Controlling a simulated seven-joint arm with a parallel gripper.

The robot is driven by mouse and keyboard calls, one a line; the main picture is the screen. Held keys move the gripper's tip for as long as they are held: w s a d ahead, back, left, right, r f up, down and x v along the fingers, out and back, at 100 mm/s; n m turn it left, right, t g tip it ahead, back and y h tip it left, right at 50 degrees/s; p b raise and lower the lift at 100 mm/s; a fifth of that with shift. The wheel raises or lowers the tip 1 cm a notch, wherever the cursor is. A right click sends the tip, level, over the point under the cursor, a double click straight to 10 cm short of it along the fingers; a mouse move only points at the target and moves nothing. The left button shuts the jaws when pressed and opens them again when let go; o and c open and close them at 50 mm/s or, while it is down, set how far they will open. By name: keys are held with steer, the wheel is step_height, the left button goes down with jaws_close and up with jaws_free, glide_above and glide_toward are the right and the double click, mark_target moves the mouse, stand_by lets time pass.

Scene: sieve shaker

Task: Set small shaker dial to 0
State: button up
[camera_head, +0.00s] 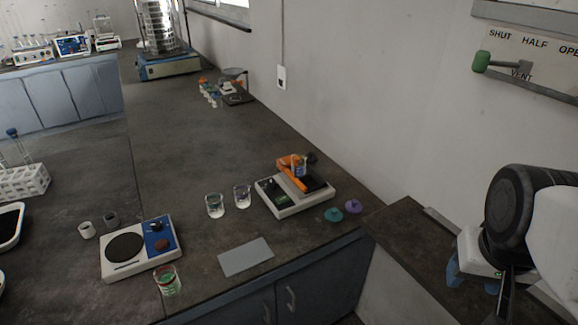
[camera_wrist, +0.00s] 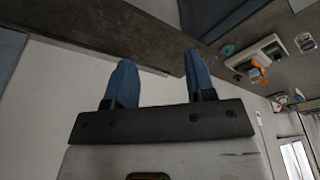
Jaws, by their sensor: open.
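A white unit (camera_head: 112,267) with a round dark plate and a blue panel (camera_head: 160,233) stands at the front left of the bench in the head view; it looks like the small shaker. Its panel carries a black dial (camera_head: 156,227) and a reddish round knob (camera_head: 161,245). The dial's setting is too small to read. My gripper (camera_head: 474,278) is at the far right of the head view, well away from this unit. In the wrist view, the two blue fingers of my gripper (camera_wrist: 161,82) are apart with nothing between them.
A glass with green and red contents (camera_head: 167,282) stands close in front of the unit. Two glasses (camera_head: 215,206) and a balance (camera_head: 290,206) with an orange object stand to its right. A grey sheet (camera_head: 246,257) lies flat between. A tall sieve stack (camera_head: 160,28) stands far back.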

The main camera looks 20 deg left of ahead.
steer(key=shift+o, duration=0.4)
steer(key=shift+w+a, duration=0.1)
steer(key=shift+w, duration=0.15)
steer(key=w+a+r+m, duration=0.1)
steer(key=w+a, duration=0.3)
steer(key=w, duration=0.4)
steer(key=w+a+r+m, duration=0.1)
steer(key=w+a, duration=0.2)
steer(key=w, duration=0.4)
steer(key=m+g, duration=0.3)
steer(key=m, duration=0.2)
glide_above(271, 182)
steer(key=d, duration=0.1)
steer(key=f, duration=2)
steer(key=shift+s, duration=0.2)
steer(key=shift+w+a+f, duration=0.15)
steer(key=shift+a+f, duration=0.2)
steer(key=shift+a, duration=0.1)
steer(key=shift+f, duration=3.9)
